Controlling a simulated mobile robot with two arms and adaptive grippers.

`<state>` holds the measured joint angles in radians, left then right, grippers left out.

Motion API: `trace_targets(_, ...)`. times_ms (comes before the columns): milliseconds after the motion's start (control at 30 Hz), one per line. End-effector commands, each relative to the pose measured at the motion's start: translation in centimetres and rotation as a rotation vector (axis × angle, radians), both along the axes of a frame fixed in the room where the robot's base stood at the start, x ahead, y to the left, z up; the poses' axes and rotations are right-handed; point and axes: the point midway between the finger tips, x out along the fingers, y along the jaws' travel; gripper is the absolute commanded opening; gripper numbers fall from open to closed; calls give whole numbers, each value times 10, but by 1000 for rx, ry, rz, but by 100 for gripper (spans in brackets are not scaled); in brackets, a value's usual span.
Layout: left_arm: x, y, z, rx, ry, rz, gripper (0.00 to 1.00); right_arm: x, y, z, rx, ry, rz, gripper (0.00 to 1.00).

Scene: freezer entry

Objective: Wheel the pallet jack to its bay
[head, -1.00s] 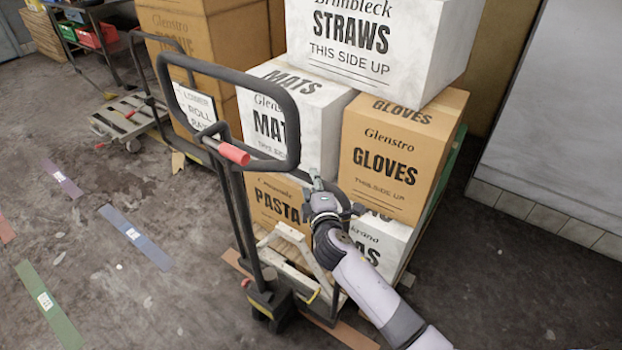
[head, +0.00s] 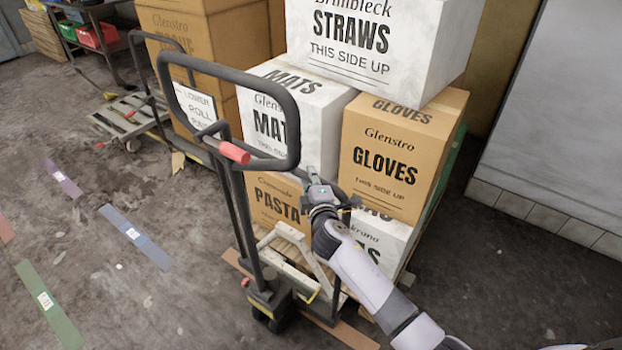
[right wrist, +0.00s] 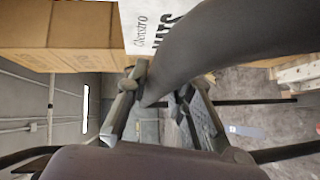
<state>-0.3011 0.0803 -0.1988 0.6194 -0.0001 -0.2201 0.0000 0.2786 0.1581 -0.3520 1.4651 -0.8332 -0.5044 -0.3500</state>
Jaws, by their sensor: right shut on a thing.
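The pallet jack (head: 238,205) stands upright in the middle of the head view, with a dark looped handle (head: 283,95) and a red grip piece (head: 234,153). Its forks are hidden under a wooden pallet (head: 287,233) stacked with boxes. My right gripper (head: 310,180) is at the lower right of the handle loop. In the right wrist view its fingers (right wrist: 152,100) are shut about a thick dark bar (right wrist: 215,45), part of the handle. Labelled tape strips in blue (head: 136,237), green (head: 48,303) and purple (head: 62,178) lie on the floor at left. My left gripper is out of view.
The load includes a white STRAWS box (head: 375,45) on top and a brown GLOVES box (head: 400,155). A grey wall (head: 560,120) stands close at right. Another wheeled platform (head: 130,115) and a shelf (head: 95,25) are at back left. The left floor is open.

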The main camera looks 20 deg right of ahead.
Motion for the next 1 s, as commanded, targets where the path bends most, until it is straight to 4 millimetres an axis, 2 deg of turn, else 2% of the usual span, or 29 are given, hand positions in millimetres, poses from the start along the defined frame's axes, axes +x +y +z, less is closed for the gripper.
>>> trace_targets(200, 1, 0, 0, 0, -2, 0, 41, 0, 0, -1, 0, 2, 0, 0)
trace_targets(667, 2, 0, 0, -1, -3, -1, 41, 0, 0, -1, 1, 2, 0, 0)
trace_targets(1000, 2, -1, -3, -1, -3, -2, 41, 20, -28, 2, -2, -4, -9, 0)
